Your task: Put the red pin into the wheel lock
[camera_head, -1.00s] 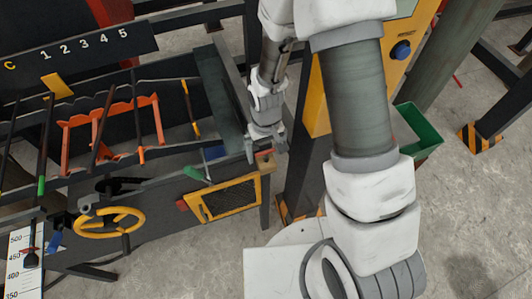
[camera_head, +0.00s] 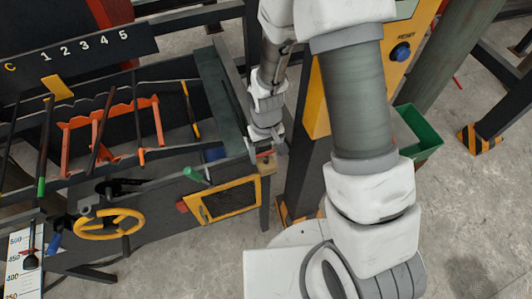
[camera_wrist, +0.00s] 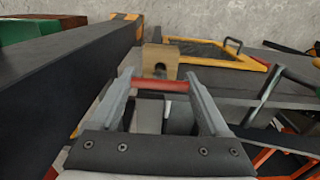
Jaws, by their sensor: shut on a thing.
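My gripper (camera_head: 265,150) is shut on the red pin (camera_wrist: 160,86), whose red bar lies crosswise between the fingertips in the wrist view (camera_wrist: 160,88). The pin is just in front of a wooden block (camera_wrist: 161,58), which also shows below the gripper in the head view (camera_head: 266,166). A dark round spot shows on the block behind the pin; I cannot tell whether the pin's shaft is in it. The yellow handwheel (camera_head: 110,223) is on the bench front at the lower left. A small grey fitting (camera_head: 86,206) sits beside it; I cannot tell whether that is the lock.
A yellow-framed mesh panel (camera_head: 228,200) is left of the block. Orange notched racks (camera_head: 112,118) with bars lie behind. A dark post (camera_head: 305,175) stands close right of the gripper.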

